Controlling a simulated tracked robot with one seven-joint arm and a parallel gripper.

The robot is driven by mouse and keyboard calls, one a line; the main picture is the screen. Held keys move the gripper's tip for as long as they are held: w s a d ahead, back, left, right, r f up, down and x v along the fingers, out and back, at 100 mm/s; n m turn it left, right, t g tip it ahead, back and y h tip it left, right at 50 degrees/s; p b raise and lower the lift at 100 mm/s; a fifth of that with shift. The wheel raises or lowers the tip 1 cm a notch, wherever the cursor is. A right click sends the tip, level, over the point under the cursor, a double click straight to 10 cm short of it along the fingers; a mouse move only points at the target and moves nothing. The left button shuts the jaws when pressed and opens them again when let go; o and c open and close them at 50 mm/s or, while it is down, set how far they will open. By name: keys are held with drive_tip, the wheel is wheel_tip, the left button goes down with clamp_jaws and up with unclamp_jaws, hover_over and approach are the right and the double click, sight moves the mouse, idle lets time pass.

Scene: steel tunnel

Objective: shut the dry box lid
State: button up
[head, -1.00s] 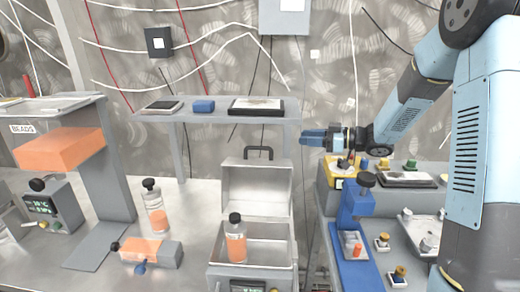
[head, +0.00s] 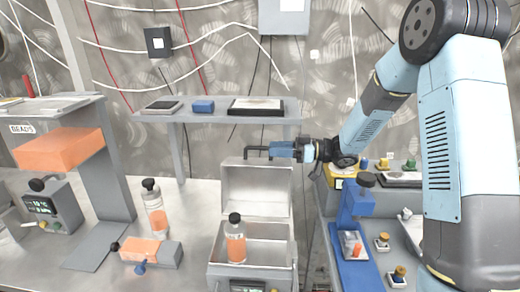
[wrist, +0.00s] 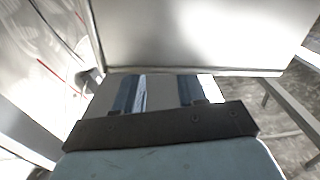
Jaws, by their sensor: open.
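The dry box (head: 266,246) stands on the bench with its lid (head: 256,190) raised upright at the back. The lid has a dark handle on its top edge. A bottle with a black cap and orange contents (head: 235,240) stands inside the box. My gripper (head: 272,149) is at the top right of the raised lid, pointing left, close to the handle. I cannot tell whether it touches the lid. In the wrist view, the two blue fingers (wrist: 158,92) are apart with nothing seen between them, and a pale panel, likely the lid, fills the space beyond.
A shelf (head: 215,115) with a tablet-like tray and a blue block runs behind the lid. A second bottle (head: 154,208) and an orange-topped device (head: 146,251) are left of the box. A blue stand (head: 355,220) and several small knobbed parts are on the right.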

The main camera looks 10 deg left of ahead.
sight(264, 148)
drive_tip(key=shift+s+a, duration=0.1)
drive_tip(key=shift+a, duration=2.25)
drive_tip(key=shift+c, duration=0.3)
clamp_jaws()
drive_tip(key=shift+r, duration=0.1)
